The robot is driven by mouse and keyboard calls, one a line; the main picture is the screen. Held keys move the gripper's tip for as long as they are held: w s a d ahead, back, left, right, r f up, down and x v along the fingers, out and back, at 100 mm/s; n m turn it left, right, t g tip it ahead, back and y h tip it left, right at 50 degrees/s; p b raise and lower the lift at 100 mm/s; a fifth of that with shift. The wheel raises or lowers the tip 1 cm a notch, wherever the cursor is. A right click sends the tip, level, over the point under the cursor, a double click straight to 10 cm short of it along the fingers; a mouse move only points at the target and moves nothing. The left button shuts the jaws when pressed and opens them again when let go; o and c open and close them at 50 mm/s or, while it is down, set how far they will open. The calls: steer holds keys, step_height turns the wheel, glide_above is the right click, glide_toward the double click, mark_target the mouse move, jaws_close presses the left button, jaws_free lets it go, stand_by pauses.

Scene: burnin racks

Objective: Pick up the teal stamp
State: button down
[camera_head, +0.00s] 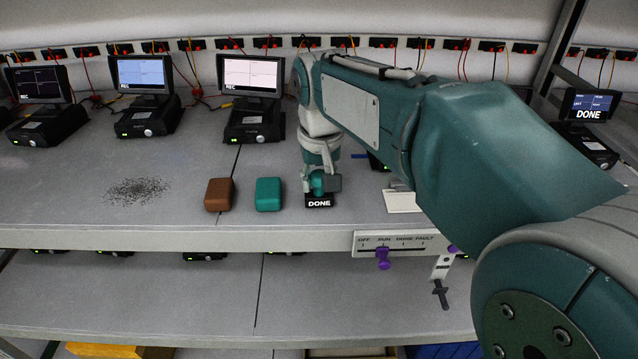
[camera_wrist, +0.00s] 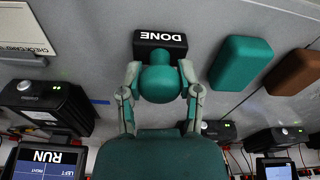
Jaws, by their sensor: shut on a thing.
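The teal stamp (camera_wrist: 160,84) has a round teal knob on a black block base marked DONE. In the wrist view my gripper (camera_wrist: 160,76) has one finger on each side of the knob, closed on it. In the head view the stamp's black DONE base (camera_head: 319,201) shows below my gripper (camera_head: 320,183), at the upper shelf's front part. The base looks at or very near the shelf surface; I cannot tell whether it touches. My gripper hides most of the knob there.
A teal rounded block (camera_head: 268,194) and a brown one (camera_head: 219,194) stand left of the stamp. A white card (camera_head: 402,201) lies to its right. Monitors on black units (camera_head: 250,97) line the back. A purple slider (camera_head: 383,258) sits on the front edge. Dark specks (camera_head: 137,191) lie at left.

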mark_target(321, 172)
steer(key=r, duration=0.3)
steer(key=shift+s+d+r, duration=0.1)
steer(key=shift+d+r, duration=0.1)
steer(key=shift+r, duration=0.05)
steer(key=s+d+r, duration=0.2)
steer(key=s+r, duration=0.2)
steer(key=s, duration=0.2)
steer(key=s+d+r, duration=0.3)
steer(key=s+r, duration=0.2)
steer(key=s, duration=0.1)
steer(key=shift+s+d+r, duration=0.2)
steer(key=shift+s+d, duration=0.1)
steer(key=shift+s, duration=0.05)
steer(key=c, duration=1.1)
jaws_free()
steer(key=shift+c, duration=1)
steer(key=shift+o, duration=0.5)
